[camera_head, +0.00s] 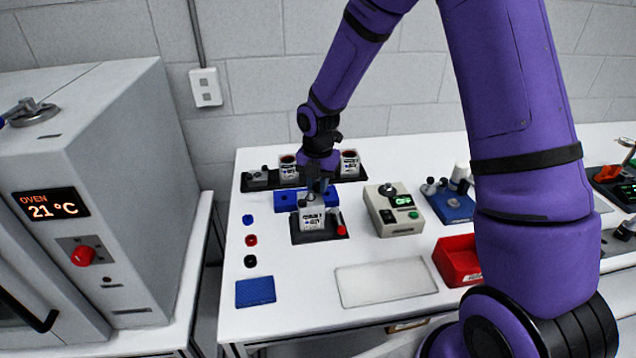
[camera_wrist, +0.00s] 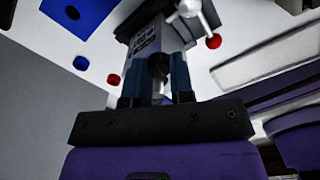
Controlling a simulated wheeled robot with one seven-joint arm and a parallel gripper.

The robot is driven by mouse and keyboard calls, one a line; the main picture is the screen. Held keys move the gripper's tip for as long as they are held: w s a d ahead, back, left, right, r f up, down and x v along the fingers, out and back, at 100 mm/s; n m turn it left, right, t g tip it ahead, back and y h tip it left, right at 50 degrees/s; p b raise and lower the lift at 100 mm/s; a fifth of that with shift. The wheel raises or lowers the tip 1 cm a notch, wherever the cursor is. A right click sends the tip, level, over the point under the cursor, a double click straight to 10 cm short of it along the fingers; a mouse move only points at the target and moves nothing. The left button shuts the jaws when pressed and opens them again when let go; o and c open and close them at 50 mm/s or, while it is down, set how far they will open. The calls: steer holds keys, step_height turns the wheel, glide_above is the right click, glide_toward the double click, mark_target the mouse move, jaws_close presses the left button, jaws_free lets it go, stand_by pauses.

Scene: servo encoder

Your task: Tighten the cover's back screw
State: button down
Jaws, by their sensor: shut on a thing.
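A grey-white servo unit with a printed label (camera_head: 311,218) stands upright in a black fixture (camera_head: 320,237) on the white table. The fixture has a red-knobbed lever (camera_head: 341,229) at its right. My gripper (camera_head: 317,186) points down just above the unit. In the wrist view my gripper (camera_wrist: 158,85) is shut on a dark, slim thing (camera_wrist: 158,66) between its fingers, perhaps a driver. The unit (camera_wrist: 147,42) shows just beyond the fingertips. The cover's back screw cannot be made out, and I cannot tell whether the held thing touches the unit.
A black rack (camera_head: 258,182) with labelled units stands at the back. A beige device with a green display (camera_head: 395,210) and a red bin (camera_head: 459,262) stand at right. The front pale mat (camera_head: 385,282) is clear.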

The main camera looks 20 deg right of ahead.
mark_target(318, 186)
steer(key=m, duration=0.5)
steer(key=shift+m, duration=2.6)
steer(key=c, duration=1)
jaws_free()
steer(key=shift+o, duration=0.2)
step_height(318, 186, up, 11)
steer(key=shift+f, duration=0.1)
